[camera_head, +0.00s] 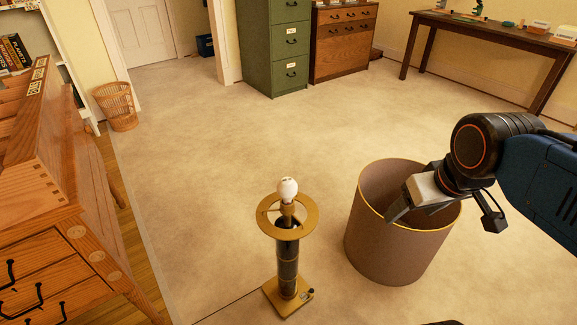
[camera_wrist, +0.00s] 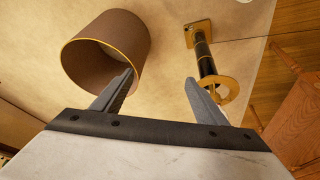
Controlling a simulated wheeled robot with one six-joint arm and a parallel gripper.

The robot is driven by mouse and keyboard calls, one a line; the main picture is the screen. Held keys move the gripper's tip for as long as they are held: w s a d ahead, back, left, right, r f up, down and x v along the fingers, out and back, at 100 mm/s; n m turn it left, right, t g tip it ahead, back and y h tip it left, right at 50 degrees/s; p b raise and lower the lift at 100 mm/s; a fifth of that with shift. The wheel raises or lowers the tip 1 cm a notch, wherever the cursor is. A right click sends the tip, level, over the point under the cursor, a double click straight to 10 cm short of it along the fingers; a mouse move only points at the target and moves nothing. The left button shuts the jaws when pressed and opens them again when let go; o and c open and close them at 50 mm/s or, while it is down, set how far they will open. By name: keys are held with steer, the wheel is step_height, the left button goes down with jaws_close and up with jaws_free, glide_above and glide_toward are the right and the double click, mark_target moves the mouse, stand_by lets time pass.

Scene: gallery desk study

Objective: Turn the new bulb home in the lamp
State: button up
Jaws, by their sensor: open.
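The lamp (camera_head: 288,262) stands upright on the pale floor in the head view, with a dark column, a square brass base and a flat brass ring near its top. A white bulb (camera_head: 288,188) sits upright at the top of the lamp; I cannot tell how far it is screwed in. My gripper (camera_head: 412,214) is open and empty, to the right of the lamp and apart from it, over the brown lampshade. In the wrist view the lamp (camera_wrist: 204,56) is beyond the right finger of my gripper (camera_wrist: 160,84), and the bulb cannot be made out.
The brown lampshade (camera_head: 390,246) with a gold rim stands open-topped right of the lamp; it also shows in the wrist view (camera_wrist: 88,60). A wooden desk (camera_head: 60,250) is at left, a wicker basket (camera_head: 116,107) behind it. Cabinets (camera_head: 290,50) stand far back. The middle floor is clear.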

steer(key=w+a+r+n+g, duration=0.2)
steer(key=w+a+r+n, duration=0.2)
steer(key=w+a+n, duration=0.6)
steer(key=n+g, duration=0.2)
steer(key=n, duration=0.6)
glide_above(289, 198)
steer(key=w, duration=0.3)
step_height(289, 198, down, 2)
steer(key=shift+d, duration=0.1)
step_height(289, 198, down, 17)
steer(key=shift+f, duration=0.15)
steer(key=c, duration=0.9)
